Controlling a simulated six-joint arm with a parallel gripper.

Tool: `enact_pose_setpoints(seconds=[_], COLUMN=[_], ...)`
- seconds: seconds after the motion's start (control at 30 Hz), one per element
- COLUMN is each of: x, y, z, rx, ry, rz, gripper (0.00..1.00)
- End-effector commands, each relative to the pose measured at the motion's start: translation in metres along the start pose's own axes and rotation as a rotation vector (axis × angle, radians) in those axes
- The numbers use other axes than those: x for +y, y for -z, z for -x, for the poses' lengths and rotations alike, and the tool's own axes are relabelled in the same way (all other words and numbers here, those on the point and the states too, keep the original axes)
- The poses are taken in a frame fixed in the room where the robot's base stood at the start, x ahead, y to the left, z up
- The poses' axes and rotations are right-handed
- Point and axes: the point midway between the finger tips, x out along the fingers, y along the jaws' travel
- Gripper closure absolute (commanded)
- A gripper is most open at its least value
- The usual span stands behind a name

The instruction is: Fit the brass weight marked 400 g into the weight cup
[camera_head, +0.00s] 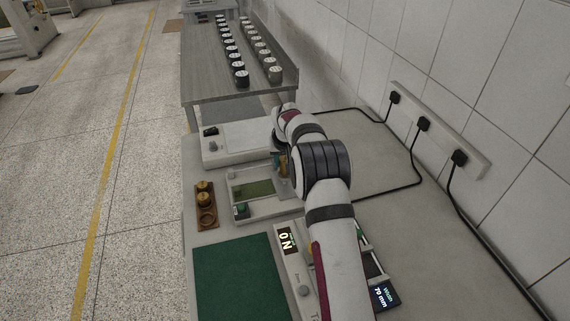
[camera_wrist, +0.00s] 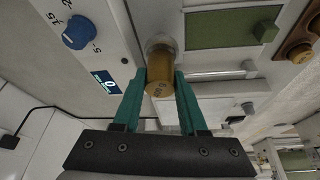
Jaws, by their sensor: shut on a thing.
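My gripper (camera_wrist: 161,92) has teal fingers shut on a brass weight (camera_wrist: 160,76) in the wrist view. The mark on the weight's near face is too small to read surely. A pale round piece (camera_wrist: 159,42), perhaps the weight cup, is at the weight's far end; I cannot tell whether the weight sits inside it. In the head view my gripper (camera_head: 281,162) is beside the tester with the green strip (camera_head: 256,189), partly hidden by my arm. A wooden rack (camera_head: 207,227) holds brass weights (camera_head: 204,193) and has an empty hole at its near end.
A white instrument (camera_head: 236,143) stands behind the tester. Black cables run to wall sockets (camera_head: 423,124) at right. Another table (camera_head: 213,87) at the back carries rows of dark cylinders.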

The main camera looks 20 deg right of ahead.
Motion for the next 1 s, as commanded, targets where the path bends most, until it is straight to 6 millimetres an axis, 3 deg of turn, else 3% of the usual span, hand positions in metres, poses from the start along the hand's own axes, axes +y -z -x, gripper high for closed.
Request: enact_pose_setpoints(seconds=[0.1,0.43,0.47,0.6,0.87,1.0], x=[0.000,0.000,0.000,0.000,0.000,0.000], y=[-0.004,-0.005,-0.005,-0.005,-0.005,-0.003], z=[-0.011,-0.013,-0.013,-0.013,-0.013,0.001], rx=[0.003,0.004,0.003,0.003,0.003,0.004], ry=[0.000,0.001,0.000,0.000,0.000,0.001], rz=[-0.001,0.000,-0.001,0.000,0.000,-0.001], gripper=[1.00,1.00,0.53,0.28,0.28,0.28])
